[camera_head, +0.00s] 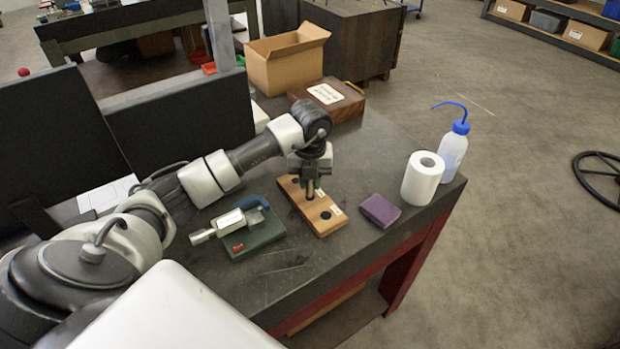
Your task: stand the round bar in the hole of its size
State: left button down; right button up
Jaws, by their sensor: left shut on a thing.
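A wooden block (318,224) with dark round holes and small white labels lies on the dark bench top. One open hole shows near its front end and another near its back end. My left gripper (310,181) points down over the block and is shut on a dark round bar (310,191). The bar is upright over the middle of the block, between the two visible holes. Whether its lower end is in a hole, touching the wood or just above it, I cannot tell. My right gripper is not in view.
A purple block (379,210), a white roll (422,178) and a wash bottle (453,148) stand to the right. A wooden box (335,101) and an open carton (288,62) are behind. The bench front is clear.

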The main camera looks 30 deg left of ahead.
pick_arm(q)
jog(key=shift+f, duration=0.1)
jog(key=shift+f+b, duration=1)
jog(key=shift+f, duration=0.3)
dwell(0.8)
jog(key=c, duration=0.9)
grip_release()
notch_tip(320, 180, up, 11)
jog(key=b, duration=0.2)
jog(key=shift+f+b, duration=0.1)
jog(key=shift+b, duration=0.25)
